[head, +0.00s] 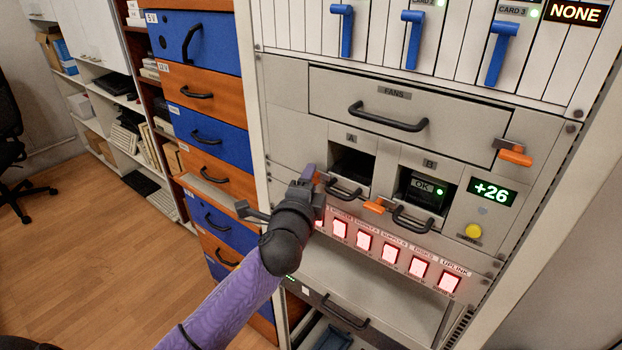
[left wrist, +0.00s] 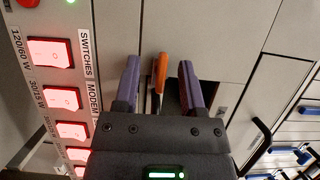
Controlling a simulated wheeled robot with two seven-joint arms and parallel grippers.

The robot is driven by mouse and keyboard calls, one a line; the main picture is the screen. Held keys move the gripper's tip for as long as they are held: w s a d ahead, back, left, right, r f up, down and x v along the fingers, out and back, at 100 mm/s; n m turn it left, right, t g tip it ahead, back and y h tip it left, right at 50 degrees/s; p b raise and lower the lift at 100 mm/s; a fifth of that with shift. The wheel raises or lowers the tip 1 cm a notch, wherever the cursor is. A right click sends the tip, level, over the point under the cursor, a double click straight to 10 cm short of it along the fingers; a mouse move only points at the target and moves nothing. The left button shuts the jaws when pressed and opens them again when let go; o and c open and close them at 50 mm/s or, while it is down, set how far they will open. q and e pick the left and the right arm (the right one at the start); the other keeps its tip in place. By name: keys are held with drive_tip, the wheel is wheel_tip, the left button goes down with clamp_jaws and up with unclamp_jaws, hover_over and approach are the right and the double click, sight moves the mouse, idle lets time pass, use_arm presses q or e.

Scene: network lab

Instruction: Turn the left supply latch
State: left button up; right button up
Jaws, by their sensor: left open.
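The left supply latch is an orange handle (left wrist: 160,72), seen in the left wrist view between the two purple fingers of my left gripper (left wrist: 159,68). The fingers are open, one on each side of it, with gaps showing. In the head view my left gripper (head: 312,176) is at the left edge of bay A (head: 352,163) and hides most of that latch. The right supply latch (head: 379,205), also orange, sits between the handles of bays A and B. Bay A looks dark; bay B (head: 422,190) holds a unit with a green light. My right gripper is not in view.
A row of lit red switches (head: 390,252) runs just below the bays. The fans drawer (head: 395,105) with a black handle is above, with another orange latch (head: 515,155) at its right. Blue and orange drawers (head: 205,125) stand left of the rack.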

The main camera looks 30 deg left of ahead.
use_arm(q)
drive_tip(key=shift+w+a, duration=0.15)
drive_tip(key=shift+w, duration=0.25)
clamp_jaws()
